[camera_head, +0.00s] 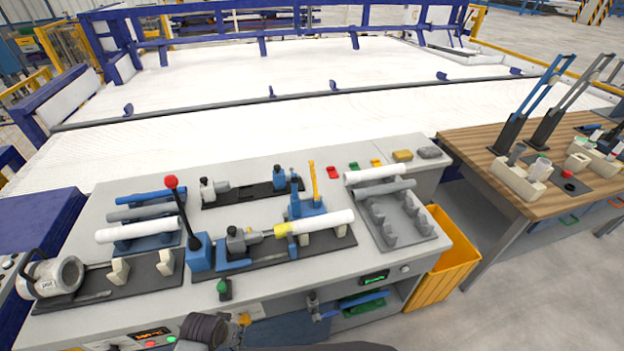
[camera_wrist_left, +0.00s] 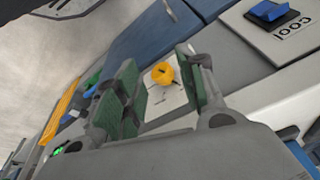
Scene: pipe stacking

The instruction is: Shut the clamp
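On the bench, a blue clamp body (camera_head: 199,252) carries a black lever that stands up, tilted, with a red knob (camera_head: 171,182) on top. Beside it, a grey and blue holder (camera_head: 237,244) faces the yellow end of a white pipe (camera_head: 322,222). Behind the pipe, a second blue fixture (camera_head: 307,206) has an upright yellow handle (camera_head: 313,180). My left gripper (camera_head: 212,329) is low at the bench's front edge, away from both levers. In the left wrist view its green-padded fingers (camera_wrist_left: 165,92) are apart, with nothing held. My right gripper is not visible.
A yellow knob (camera_wrist_left: 162,73) on the panel shows between the fingers. Pipes lie on a rack (camera_head: 142,225) at left and a grey tray (camera_head: 402,226) at right. A yellow bin (camera_head: 445,262) stands right of the bench, by a wooden table (camera_head: 490,150).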

